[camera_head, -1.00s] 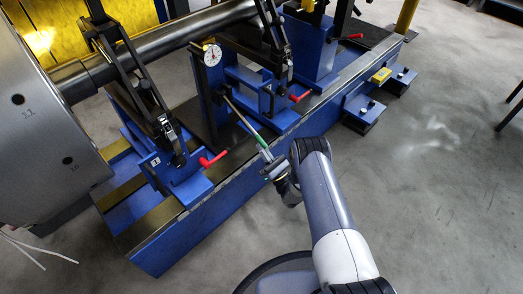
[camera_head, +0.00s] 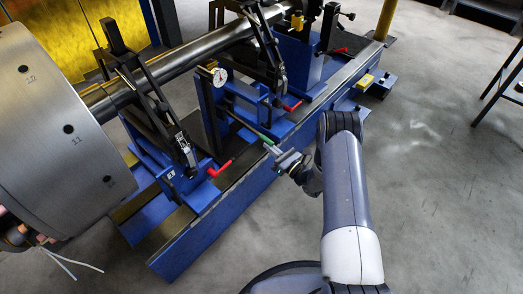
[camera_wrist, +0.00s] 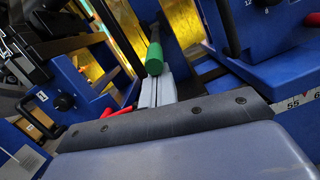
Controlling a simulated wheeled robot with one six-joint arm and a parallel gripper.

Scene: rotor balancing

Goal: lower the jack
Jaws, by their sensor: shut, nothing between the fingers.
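A thin lever with a green grip (camera_head: 267,143) slants out from the blue bench between two stands, and I take it for the jack's lever. The jack's body is not clearly seen. My gripper (camera_head: 274,152) is at the grip's near end. In the wrist view, the green grip (camera_wrist: 154,58) stands just beyond the tips of my shut fingers (camera_wrist: 155,80), in line with them. Nothing shows between the fingers. Whether the tips touch the grip I cannot tell.
Blue roller stands with red handles (camera_head: 220,168) carry a steel shaft (camera_head: 190,55) and a large disc (camera_head: 55,125) on the left. A dial gauge (camera_head: 219,76) sits behind the lever. The bench rail (camera_head: 215,205) runs below.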

